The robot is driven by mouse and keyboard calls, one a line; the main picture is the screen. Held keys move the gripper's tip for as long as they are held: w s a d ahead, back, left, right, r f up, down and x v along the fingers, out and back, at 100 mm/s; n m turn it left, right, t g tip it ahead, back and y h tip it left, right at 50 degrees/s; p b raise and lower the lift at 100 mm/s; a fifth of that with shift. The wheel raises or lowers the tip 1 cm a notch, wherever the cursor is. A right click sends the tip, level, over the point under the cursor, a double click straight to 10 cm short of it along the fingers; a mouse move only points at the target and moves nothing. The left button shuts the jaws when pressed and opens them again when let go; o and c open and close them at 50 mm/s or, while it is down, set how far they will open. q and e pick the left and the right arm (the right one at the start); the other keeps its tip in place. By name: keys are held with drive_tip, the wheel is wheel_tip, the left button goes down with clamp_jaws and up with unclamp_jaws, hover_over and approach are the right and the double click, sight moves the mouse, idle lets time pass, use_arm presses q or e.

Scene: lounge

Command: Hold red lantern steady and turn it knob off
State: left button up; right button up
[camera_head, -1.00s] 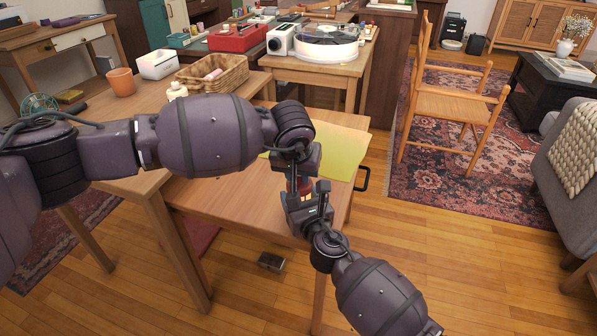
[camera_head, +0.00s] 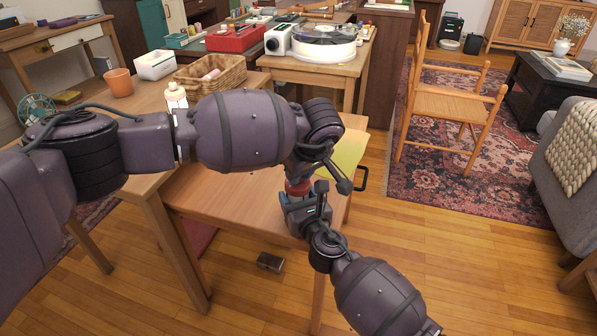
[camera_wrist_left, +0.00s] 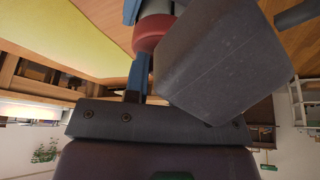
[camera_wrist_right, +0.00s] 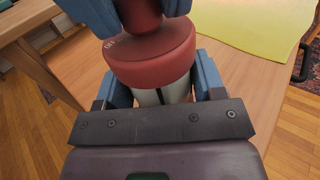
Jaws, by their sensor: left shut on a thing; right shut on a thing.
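The red lantern (camera_head: 297,187) stands over the low wooden table, mostly covered by my grippers in the head view. In the right wrist view its wide red part (camera_wrist_right: 153,60) shows, with a pale section below. My right gripper (camera_wrist_right: 163,95) is shut on the lantern, one blue finger on each side of the pale section. My left gripper (camera_wrist_right: 137,12) reaches in from above, its blue fingers on either side of the narrow red top part. The left wrist view shows red (camera_wrist_left: 150,32) beside a blue finger. The knob cannot be told apart clearly.
A yellow sheet (camera_head: 347,152) lies on the low table (camera_head: 225,195) just behind the lantern. A wicker basket (camera_head: 212,75), white bottle (camera_head: 176,97) and orange pot (camera_head: 119,82) stand on the table at left. A wooden chair (camera_head: 450,103) stands at right.

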use_arm(q)
drive_tip(key=shift+n, duration=0.6)
drive_tip(key=o, duration=0.9)
drive_tip(key=shift+o, duration=0.2)
drive_tip(key=v, duration=1.2)
drive_tip(key=shift+d, duration=0.15)
drive_tip(key=shift+w, duration=0.15)
use_arm(e)
drive_tip(key=o, duration=1.2)
drive_tip(key=shift+s, duration=0.1)
